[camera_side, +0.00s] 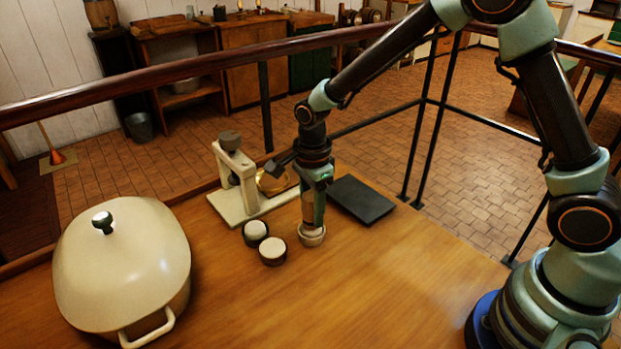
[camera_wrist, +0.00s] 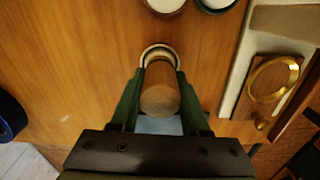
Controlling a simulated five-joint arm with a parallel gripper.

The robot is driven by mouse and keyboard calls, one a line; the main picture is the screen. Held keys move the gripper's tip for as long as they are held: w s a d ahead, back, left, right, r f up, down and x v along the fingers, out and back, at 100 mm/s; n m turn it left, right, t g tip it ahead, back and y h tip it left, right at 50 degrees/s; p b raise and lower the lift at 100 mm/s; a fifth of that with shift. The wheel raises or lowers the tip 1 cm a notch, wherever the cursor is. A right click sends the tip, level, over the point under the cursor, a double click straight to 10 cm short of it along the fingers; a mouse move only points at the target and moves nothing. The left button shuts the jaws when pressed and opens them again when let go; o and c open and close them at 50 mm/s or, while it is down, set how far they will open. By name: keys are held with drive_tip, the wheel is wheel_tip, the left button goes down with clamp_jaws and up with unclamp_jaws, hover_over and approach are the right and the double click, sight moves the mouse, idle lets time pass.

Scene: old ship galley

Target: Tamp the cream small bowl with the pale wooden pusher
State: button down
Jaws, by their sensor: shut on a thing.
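The cream small bowl (camera_side: 312,239) stands on the wooden table below my gripper. Its pale rim also shows beyond the fingertips in the wrist view (camera_wrist: 147,52). My gripper (camera_side: 314,200) points straight down and is shut on the pale wooden pusher (camera_side: 307,210). In the wrist view the pusher (camera_wrist: 160,98) sits between the two green fingers of my gripper (camera_wrist: 158,82). The pusher is upright and its lower end lines up with the bowl's opening. I cannot tell whether it touches the bottom, since the inside is mostly hidden.
Two small dark round pots with pale tops (camera_side: 255,231) (camera_side: 272,250) stand just left of the bowl. A cream stand with a brass ring (camera_side: 271,183) is behind. A dark flat slab (camera_side: 360,199) lies right, and a large cream lidded pot (camera_side: 125,262) left. The front table is clear.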

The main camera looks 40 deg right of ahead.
sight(312, 195)
drive_tip(key=shift+f, duration=0.5)
idle(0.3)
idle(0.4)
drive_tip(key=shift+r, duration=3.55)
